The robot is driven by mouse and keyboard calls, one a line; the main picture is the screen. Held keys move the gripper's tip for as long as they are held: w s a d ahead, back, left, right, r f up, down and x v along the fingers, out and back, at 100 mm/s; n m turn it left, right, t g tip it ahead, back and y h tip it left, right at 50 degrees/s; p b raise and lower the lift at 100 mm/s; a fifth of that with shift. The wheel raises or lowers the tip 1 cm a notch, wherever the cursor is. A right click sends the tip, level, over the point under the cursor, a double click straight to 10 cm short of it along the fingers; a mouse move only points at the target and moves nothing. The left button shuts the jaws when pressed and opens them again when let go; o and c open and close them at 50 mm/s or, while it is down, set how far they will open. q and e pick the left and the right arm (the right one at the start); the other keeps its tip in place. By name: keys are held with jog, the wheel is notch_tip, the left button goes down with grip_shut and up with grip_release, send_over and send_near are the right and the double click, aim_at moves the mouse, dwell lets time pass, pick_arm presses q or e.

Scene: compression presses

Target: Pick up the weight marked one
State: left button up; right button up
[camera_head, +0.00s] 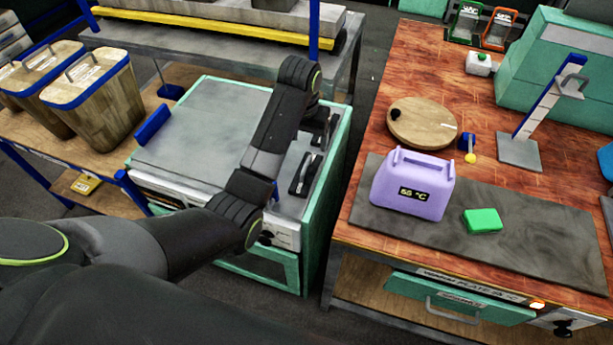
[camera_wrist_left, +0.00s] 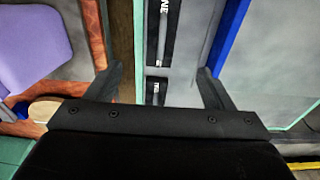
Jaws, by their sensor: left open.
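Two dark weights with grey bar handles lie on the right side of the grey-topped cabinet in the head view, a nearer one (camera_head: 304,175) and a farther one (camera_head: 325,130). Their markings cannot be read there. In the left wrist view, a handle (camera_wrist_left: 163,35) bears letters reading "NE", cut off by the top edge. Another handle (camera_wrist_left: 155,92) with unreadable lettering shows lower, partly hidden by the gripper body. My left gripper (camera_wrist_left: 158,73) is open above the weights, its fingers on either side of this strip, holding nothing. In the head view my arm largely hides it. My right gripper is not seen.
The grey cabinet top (camera_head: 205,125) is clear left of my arm. A wooden table (camera_head: 400,60) on the right holds a purple box (camera_head: 412,183), a green block (camera_head: 482,220) and a round board (camera_head: 421,124). Bins (camera_head: 95,95) stand left; a yellow-edged shelf (camera_head: 215,27) is behind.

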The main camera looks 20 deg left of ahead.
pick_arm(q)
send_over(306, 163)
jog(key=s, duration=0.1)
notch_tip(306, 163, down, 4)
jog(key=shift+s+d+f+p, duration=0.1)
jog(key=shift+d+f+p, duration=0.1)
jog(key=shift+p, duration=0.1)
jog(key=f, duration=0.4)
jog(key=shift+w+f, duration=0.3)
jog(key=shift+f, duration=0.05)
jog(key=shift+w+a+f+p, duration=0.1)
jog(key=shift+w+f+p, duration=0.1)
jog(key=shift+f, duration=0.7)
jog(key=shift+w+f+p, duration=0.1)
jog(key=shift+f+p, duration=0.05)
jog(key=shift+f, duration=0.75)
jog(key=shift+w+a+f+p, duration=0.1)
jog(key=shift+f+p, duration=0.1)
jog(key=shift+f, duration=0.7)
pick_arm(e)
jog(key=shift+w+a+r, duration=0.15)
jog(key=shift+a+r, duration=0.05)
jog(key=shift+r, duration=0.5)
pick_arm(q)
grip_shut()
jog(key=shift+w+r, duration=0.1)
jog(key=shift+r, duration=0.05)
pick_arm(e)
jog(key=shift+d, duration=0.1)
